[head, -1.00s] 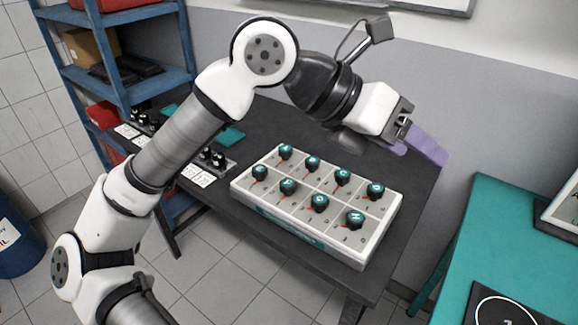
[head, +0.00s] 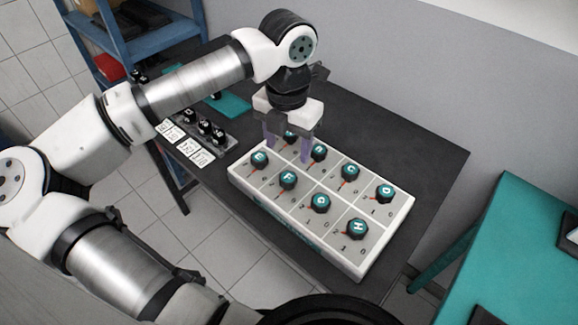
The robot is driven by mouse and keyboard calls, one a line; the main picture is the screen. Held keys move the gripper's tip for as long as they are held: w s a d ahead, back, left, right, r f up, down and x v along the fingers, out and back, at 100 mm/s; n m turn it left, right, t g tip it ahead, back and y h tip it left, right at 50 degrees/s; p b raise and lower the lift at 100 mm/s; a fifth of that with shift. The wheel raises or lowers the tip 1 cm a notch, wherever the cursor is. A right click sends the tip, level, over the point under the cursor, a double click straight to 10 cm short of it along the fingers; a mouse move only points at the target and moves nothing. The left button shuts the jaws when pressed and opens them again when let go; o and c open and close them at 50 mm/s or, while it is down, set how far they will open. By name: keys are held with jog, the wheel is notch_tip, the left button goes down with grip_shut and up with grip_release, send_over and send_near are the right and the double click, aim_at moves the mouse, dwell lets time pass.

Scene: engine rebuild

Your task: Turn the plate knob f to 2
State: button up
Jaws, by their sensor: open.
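The white plate (head: 242,181) lies on the dark table with two rows of teal-topped black knobs. Knob F (head: 287,178) is second from the left in the near row, between knob E (head: 259,158) and knob G (head: 320,202). Its red pointer points toward the near side, slightly left; the marks by it are too small to read surely. My gripper (head: 288,148) points down over the far left of the plate, open and empty. Its purple fingers appear either side of the far-row left knob (head: 290,138), which they partly hide. Knob F is nearer the camera, apart from the fingers.
Knobs B (head: 319,151), D (head: 384,192) and H (head: 355,228) stand close by on the plate. A strip of black knobs (head: 204,128) with white cards lies left of it. The dark table (head: 420,150) is clear to the right.

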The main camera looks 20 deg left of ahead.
aim_at(288, 177)
notch_tip(288, 177, down, 9)
jog(key=shift+f+p, duration=0.15)
jog(key=shift+p, duration=0.95)
jog(key=shift+w, duration=0.1)
jog(key=c, duration=1)
